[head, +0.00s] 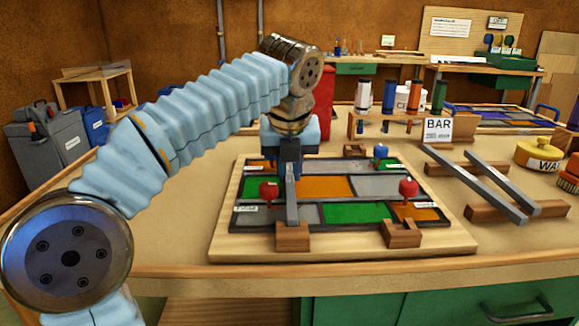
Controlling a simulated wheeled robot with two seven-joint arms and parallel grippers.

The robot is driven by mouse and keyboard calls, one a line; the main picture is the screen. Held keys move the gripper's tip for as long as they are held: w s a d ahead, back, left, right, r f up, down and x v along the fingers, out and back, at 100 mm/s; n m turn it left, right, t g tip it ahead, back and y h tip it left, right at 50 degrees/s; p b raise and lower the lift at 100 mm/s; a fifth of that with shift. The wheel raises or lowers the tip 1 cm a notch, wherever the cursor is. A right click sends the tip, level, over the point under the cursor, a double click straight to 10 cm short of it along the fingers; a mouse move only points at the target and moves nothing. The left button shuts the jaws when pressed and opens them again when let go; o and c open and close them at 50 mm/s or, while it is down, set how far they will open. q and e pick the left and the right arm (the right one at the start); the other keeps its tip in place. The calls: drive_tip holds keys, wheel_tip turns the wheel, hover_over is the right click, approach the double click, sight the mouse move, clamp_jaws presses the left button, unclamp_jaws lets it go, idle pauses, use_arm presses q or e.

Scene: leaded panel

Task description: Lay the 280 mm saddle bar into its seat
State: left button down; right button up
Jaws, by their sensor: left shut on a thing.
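My left gripper (288,158) is over the left part of the leaded panel (344,214), pointing down and shut on a grey saddle bar (292,206). The bar runs front to back across the panel. Its near end is at the front left wooden seat block (292,238); I cannot tell whether it rests in the block or hangs just above it. The bar's far end is hidden behind the gripper. A front right seat block (402,235) stands without a bar. My right gripper is not in view.
Two more grey bars (472,181) lie on wooden rests at right, by a BAR sign (438,130). Red knobs (268,191) (408,188) and a blue knob (381,152) stand on the panel. A yellow wax tin (538,154) is far right. The bench's front strip is clear.

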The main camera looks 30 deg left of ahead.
use_arm(q)
drive_tip(key=shift+f, duration=0.2)
drive_tip(key=c, duration=1)
unclamp_jaws()
drive_tip(key=shift+r, duration=0.1)
drive_tip(key=p+v, duration=0.3)
drive_tip(key=v, duration=1)
drive_tip(key=shift+s+r+p, duration=0.15)
drive_tip(key=shift+r+p, duration=0.2)
drive_tip(key=shift+d, duration=0.1)
